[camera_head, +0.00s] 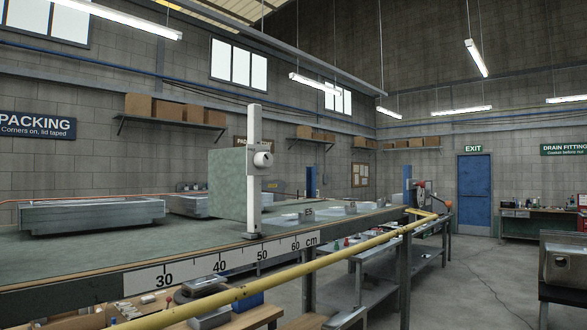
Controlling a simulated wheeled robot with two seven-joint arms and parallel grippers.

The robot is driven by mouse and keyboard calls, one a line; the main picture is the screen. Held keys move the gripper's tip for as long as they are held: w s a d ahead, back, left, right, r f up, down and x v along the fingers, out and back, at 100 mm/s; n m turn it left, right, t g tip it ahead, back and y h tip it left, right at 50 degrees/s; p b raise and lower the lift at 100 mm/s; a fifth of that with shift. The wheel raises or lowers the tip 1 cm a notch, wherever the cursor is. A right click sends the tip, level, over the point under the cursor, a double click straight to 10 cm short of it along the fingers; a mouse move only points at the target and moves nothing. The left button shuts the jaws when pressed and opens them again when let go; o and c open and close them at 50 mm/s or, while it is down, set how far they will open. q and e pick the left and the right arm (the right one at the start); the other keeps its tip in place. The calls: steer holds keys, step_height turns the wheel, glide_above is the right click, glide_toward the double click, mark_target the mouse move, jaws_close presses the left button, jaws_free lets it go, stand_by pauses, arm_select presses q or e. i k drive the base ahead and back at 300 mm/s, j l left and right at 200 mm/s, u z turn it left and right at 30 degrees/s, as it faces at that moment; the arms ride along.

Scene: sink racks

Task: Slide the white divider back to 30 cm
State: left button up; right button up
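The white divider (253,172) stands upright at the front edge of the green-topped bench (120,247), with a white knob (263,159) on its upper part. A white scale strip (222,264) marked 30 to 60 cm runs along the bench's front edge. The divider's foot is above the scale just left of the 50 label, well to the right of the 30 label. Neither of my grippers is in view.
A grey-green block or panel (226,186) stands behind the divider. A metal sink (92,214) lies at the left of the bench. A yellow rail (330,260) runs along the front. The bench top left of the divider looks clear near the edge.

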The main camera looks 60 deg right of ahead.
mark_target(235, 182)
steer(key=z, duration=1.75)
